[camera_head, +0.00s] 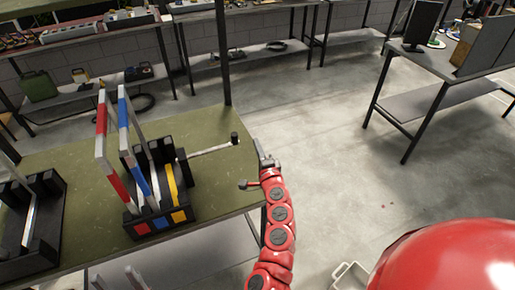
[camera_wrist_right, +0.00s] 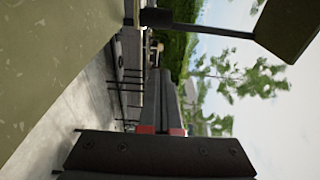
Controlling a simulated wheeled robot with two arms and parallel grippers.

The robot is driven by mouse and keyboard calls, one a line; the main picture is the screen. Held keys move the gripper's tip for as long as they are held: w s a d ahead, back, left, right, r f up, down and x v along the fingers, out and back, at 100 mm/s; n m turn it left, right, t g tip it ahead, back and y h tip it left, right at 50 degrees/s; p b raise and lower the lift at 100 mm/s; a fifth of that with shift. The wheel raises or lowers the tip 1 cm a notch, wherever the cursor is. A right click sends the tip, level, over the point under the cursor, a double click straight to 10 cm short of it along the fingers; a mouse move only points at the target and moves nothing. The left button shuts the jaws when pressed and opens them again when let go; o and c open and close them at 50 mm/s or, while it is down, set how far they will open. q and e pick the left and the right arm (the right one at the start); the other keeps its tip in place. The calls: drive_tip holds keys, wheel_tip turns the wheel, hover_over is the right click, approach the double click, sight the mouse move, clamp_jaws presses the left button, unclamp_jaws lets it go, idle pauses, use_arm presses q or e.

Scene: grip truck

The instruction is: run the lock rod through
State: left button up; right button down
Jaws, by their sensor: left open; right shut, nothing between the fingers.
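A black rack (camera_head: 158,224) with red, blue and yellow front patches stands on the green table (camera_head: 215,185). A red-and-white frame (camera_head: 101,120) and a blue-and-white frame (camera_head: 124,115) stand upright in it; a yellow bar (camera_head: 172,183) shows at its right. The thin grey lock rod (camera_head: 208,149) sticks out to the right, with a dark knob (camera_head: 235,138) at its outer end. How far it runs inside is hidden. My right gripper (camera_head: 263,157) is right of the knob, apart from it. In the right wrist view its fingers (camera_wrist_right: 165,95) are shut and empty. My left gripper does not show.
A second dark rack (camera_head: 45,245) stands at the table's left. A thin dark post (camera_head: 223,50) rises at the far edge. Right of the table, the concrete floor (camera_head: 320,130) is clear up to another table (camera_head: 435,92). Shelves line the back wall.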

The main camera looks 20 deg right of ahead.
drive_tip(key=w+d, duration=0.1)
drive_tip(key=w, duration=0.6)
drive_tip(key=a, duration=0.1)
drive_tip(key=s+a+p, duration=0.1)
drive_tip(key=a+p, duration=0.1)
drive_tip(key=a, duration=0.1)
drive_tip(key=shift+s, duration=0.3)
drive_tip(key=a+b, duration=0.2)
drive_tip(key=a, duration=1.5)
drive_tip(key=shift+s, duration=0.3)
